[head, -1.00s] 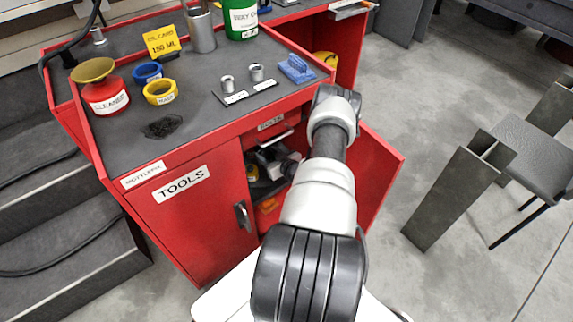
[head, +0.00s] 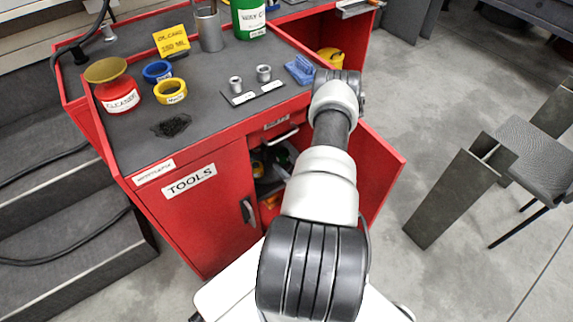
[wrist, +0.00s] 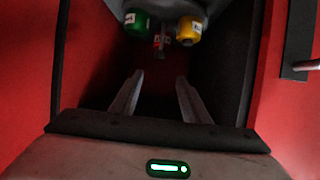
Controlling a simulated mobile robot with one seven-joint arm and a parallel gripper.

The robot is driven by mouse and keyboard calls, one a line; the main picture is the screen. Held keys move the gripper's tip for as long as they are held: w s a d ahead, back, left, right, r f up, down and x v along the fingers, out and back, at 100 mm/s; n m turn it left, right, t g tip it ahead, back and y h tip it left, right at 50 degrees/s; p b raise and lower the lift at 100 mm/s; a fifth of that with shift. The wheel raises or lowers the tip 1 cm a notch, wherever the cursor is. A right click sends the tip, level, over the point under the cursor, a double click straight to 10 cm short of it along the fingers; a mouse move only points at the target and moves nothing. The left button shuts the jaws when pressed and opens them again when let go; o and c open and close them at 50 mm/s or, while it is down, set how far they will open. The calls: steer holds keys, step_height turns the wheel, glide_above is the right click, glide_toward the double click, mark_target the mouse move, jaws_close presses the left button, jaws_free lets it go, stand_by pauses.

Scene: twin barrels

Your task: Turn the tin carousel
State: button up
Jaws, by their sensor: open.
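The tin carousel (wrist: 170,10) shows in part at the top of the wrist view, inside a dark compartment with red around it. My gripper (wrist: 158,88) is open and empty. Its two fingers point in toward the tins and stand apart from them, below them in the picture. In the head view my arm hides the gripper, and only a dim part of the cupboard's inside (head: 267,170) shows.
The red cupboard (head: 205,225) has its right door (head: 375,185) open beside my arm. Dark compartment walls stand close on both sides in the wrist view. A red tin (head: 118,95), rings and metal parts stand on the worktop. A grey chair (head: 525,150) stands right.

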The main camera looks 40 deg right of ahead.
stand_by(0.4)
steer(key=b, duration=0.5)
glide_toward(264, 146)
steer(key=shift+n+y, duration=0.4)
steer(key=x, duration=0.7)
steer(key=shift+d+f, duration=0.1)
steer(key=shift+d, duration=0.15)
steer(key=shift+w+d+f, duration=0.1)
steer(key=shift+w+f, duration=0.05)
steer(key=shift+w, duration=0.4)
jaws_close()
